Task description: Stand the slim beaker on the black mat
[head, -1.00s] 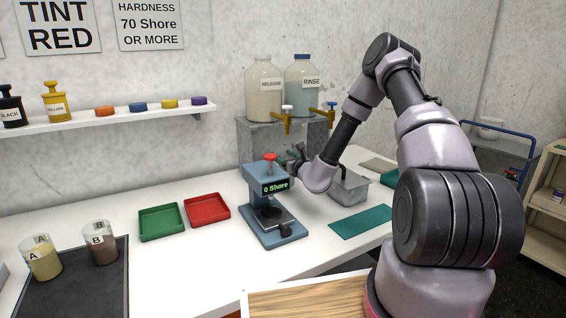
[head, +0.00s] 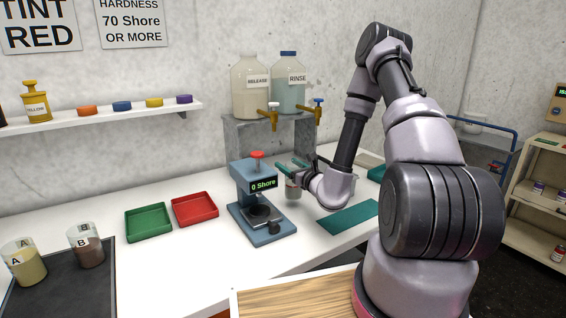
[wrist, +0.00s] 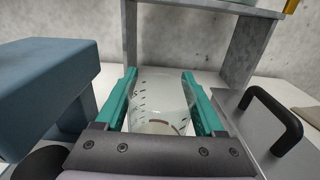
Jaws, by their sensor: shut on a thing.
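A clear beaker (wrist: 160,100) with dark graduation marks, seemingly the slim beaker, stands between the teal fingers of my gripper (wrist: 160,88) in the wrist view. My gripper is shut on it. In the head view my gripper (head: 293,168) is right of the hardness gauge, with the beaker (head: 292,189) showing below the fingers, partly hidden. Whether its base touches the table is unclear. The black mat (head: 62,291) lies at the far left of the bench, away from my gripper. Beaker A (head: 24,264) and beaker B (head: 87,247) stand on it.
The blue hardness gauge (head: 262,228) stands close left of my gripper. Green (head: 149,222) and red (head: 195,209) trays lie between it and the mat. Behind is a grey stand (head: 250,143) with two jugs and taps. A teal mat (head: 348,217) lies to the right.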

